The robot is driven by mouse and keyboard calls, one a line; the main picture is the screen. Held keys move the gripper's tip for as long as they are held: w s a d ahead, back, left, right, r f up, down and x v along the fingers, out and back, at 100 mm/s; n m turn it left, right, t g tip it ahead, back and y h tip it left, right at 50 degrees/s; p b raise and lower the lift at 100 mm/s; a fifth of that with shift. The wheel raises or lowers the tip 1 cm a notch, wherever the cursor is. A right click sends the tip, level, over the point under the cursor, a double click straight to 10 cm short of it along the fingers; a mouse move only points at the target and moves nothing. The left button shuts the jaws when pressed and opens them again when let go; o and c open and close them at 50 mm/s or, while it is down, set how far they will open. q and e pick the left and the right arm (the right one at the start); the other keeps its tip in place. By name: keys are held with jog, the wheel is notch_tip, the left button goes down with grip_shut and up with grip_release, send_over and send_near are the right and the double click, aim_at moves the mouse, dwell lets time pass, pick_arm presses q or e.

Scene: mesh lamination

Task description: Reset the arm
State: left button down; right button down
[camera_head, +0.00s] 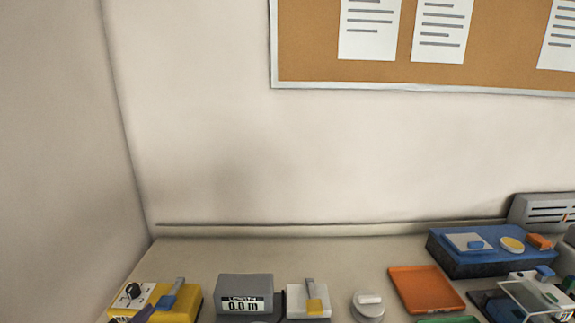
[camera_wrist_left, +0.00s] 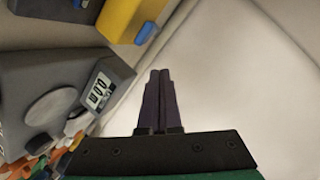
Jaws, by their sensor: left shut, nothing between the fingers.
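I do not see my right gripper.
A blue box (camera_head: 480,262) and a clear-covered fixture (camera_head: 530,295) stand at the right. The bench strip along the wall is free.

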pick_arm(q)
jog(key=s+d+f+n+g, duration=0.4)
jog(key=s+d+f+g, duration=0.15)
jog(key=s, duration=0.35)
jog(key=s+d+f+n+g, duration=0.35)
jog(key=s+f+g, duration=0.2)
jog(key=s, duration=0.45)
notch_tip(320, 180, down, 30)
jog(key=s+b, duration=0.3)
jog(key=b, duration=0.3)
jog(key=s+a+f+g+b, duration=0.1)
jog(key=s+f+b, duration=0.3)
jog(key=s+f, duration=1.2)
notch_tip(320, 180, down, 2)
jog(key=shift+a+g, duration=0.3)
jog(key=shift+a, duration=0.4)
jog(key=shift+m, duration=0.25)
